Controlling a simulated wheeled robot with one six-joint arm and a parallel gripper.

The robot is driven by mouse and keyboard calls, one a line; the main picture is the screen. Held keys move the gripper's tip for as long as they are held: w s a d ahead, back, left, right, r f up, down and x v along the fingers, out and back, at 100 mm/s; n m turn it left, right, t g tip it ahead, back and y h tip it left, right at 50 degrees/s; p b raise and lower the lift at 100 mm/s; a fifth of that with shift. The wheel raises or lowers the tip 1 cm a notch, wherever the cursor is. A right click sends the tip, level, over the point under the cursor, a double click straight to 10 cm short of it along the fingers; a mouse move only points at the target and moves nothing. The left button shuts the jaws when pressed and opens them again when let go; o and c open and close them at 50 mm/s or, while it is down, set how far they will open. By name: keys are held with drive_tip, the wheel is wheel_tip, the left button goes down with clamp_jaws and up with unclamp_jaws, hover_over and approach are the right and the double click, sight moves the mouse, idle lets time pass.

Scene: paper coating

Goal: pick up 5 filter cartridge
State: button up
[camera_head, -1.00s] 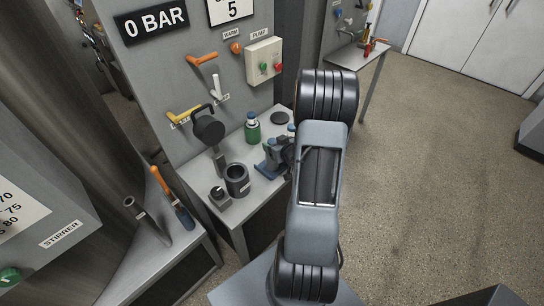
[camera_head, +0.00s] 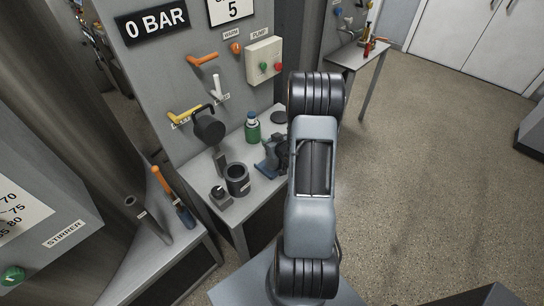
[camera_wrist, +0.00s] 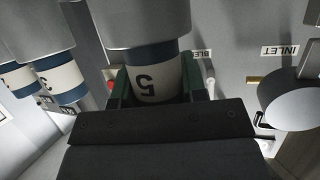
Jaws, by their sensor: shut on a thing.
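The filter cartridge (camera_wrist: 146,84) shows in the wrist view as a cream cylinder with an upside-down 5 and a blue band above the number. A wide grey cylinder (camera_wrist: 140,22) adjoins its blue band; I cannot tell whether the two are joined. My gripper (camera_wrist: 156,88) has green fingers on both sides of the cartridge and is shut on it. The dark gripper body hides the cartridge's lower part. In the head view my arm hides the gripper and cartridge.
A plate marked INLET (camera_wrist: 281,50) and a rounded grey part (camera_wrist: 292,103) are at right. The head view shows a cluttered bench (camera_head: 243,205) and open floor (camera_head: 425,200) at right.

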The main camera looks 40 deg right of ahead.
clamp_jaws()
drive_tip(key=shift+r, duration=0.1)
